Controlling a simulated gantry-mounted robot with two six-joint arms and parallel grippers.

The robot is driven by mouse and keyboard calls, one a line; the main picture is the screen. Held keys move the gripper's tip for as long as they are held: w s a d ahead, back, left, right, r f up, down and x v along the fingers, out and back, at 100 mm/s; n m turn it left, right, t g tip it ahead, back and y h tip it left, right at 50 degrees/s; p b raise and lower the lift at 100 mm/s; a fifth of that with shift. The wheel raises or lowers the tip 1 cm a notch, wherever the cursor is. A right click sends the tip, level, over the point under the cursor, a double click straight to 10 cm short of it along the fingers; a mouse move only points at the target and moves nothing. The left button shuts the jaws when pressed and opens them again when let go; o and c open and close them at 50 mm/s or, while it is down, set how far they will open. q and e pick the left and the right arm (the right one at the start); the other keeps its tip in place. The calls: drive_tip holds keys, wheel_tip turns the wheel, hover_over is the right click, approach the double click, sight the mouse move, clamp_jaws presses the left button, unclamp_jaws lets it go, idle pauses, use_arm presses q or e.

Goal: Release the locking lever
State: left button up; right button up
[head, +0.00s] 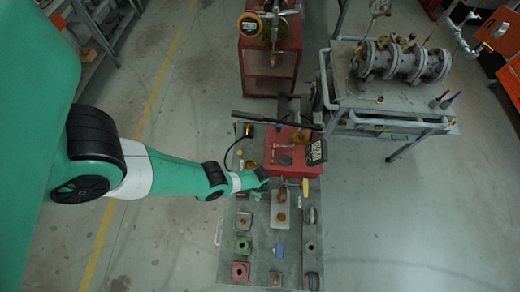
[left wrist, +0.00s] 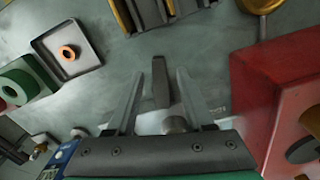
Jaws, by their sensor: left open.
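My left gripper (head: 263,184) comes in from the left over the bench in the head view, beside the red box. In the left wrist view, its two fingers (left wrist: 160,98) are open and spread apart. A dark grey bar (left wrist: 160,80) shows between the fingers, with a rounded metal knob (left wrist: 175,125) near their base. The bar looks like the locking lever, but I cannot be sure. I cannot tell whether either finger touches it. In the head view this spot is small and partly hidden by my gripper. My right gripper is not in view.
A red box (head: 302,165) stands at the back of the bench (head: 228,262); it also shows in the left wrist view (left wrist: 262,85). A grey tray (left wrist: 90,48) holds an orange ring (left wrist: 67,52). Several parts cover the bench front. A yellow-handled piece (head: 305,188) is right of my gripper.

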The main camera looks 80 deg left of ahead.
use_arm(q)
clamp_jaws()
idle(0.3)
drive_tip(key=n, duration=0.1)
drive_tip(key=d+n, duration=0.1)
drive_tip(key=n, duration=0.1)
drive_tip(key=shift+s, duration=0.2)
unclamp_jaws()
drive_tip(key=shift+r, duration=0.1)
